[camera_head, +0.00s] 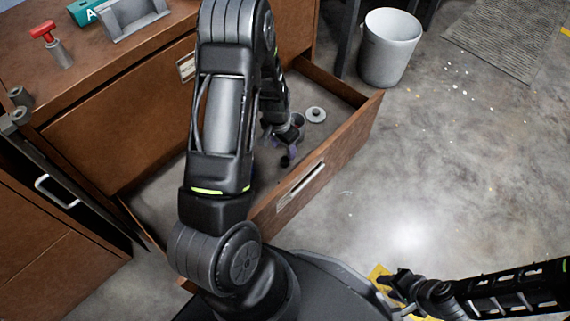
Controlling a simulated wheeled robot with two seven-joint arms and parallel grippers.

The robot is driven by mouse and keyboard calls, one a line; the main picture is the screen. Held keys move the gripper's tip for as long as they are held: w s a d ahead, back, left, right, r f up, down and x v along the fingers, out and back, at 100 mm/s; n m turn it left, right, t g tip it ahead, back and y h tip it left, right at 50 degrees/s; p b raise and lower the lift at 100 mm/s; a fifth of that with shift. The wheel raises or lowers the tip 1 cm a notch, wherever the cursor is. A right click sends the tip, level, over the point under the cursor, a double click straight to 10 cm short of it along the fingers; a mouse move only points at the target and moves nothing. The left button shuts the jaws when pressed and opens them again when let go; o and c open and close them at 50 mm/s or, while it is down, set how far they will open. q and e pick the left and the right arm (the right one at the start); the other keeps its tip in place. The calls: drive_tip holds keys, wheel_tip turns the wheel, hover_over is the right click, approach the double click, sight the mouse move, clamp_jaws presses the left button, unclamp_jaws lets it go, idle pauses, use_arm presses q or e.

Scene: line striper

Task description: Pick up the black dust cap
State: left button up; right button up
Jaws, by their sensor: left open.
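My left arm reaches down into the open wooden drawer (340,138). My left gripper (283,147) is low inside it, with its purplish fingertips apart. A small black round piece (285,161), which looks like the black dust cap, lies at or just beyond the fingertips. I cannot tell whether they touch it. The arm hides part of the drawer floor. My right gripper (388,281) is at the lower right over a yellow patch, away from the drawer. Its fingers are too small and dark to read.
A grey disc with a knob (315,114) lies in the drawer behind my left gripper. The drawer's front wall (318,178) stands between it and my base. A red-handled tool (44,34) stands on the cabinet top. A white bin (389,48) stands behind right. The right floor is mostly clear.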

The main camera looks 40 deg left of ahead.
sight(285, 159)
use_arm(q)
drive_tip(key=shift+w+f+b, duration=0.15)
drive_tip(key=shift+f+b, duration=0.35)
drive_tip(key=shift+f, duration=0.75)
wheel_tip(285, 159, down, 5)
drive_tip(key=b, duration=0.2)
drive_tip(key=shift+w+d+f+b, duration=0.1)
drive_tip(key=shift+w+f+b, duration=0.1)
drive_tip(key=shift+b, duration=0.2)
drive_tip(key=shift+r, duration=0.1)
clamp_jaws()
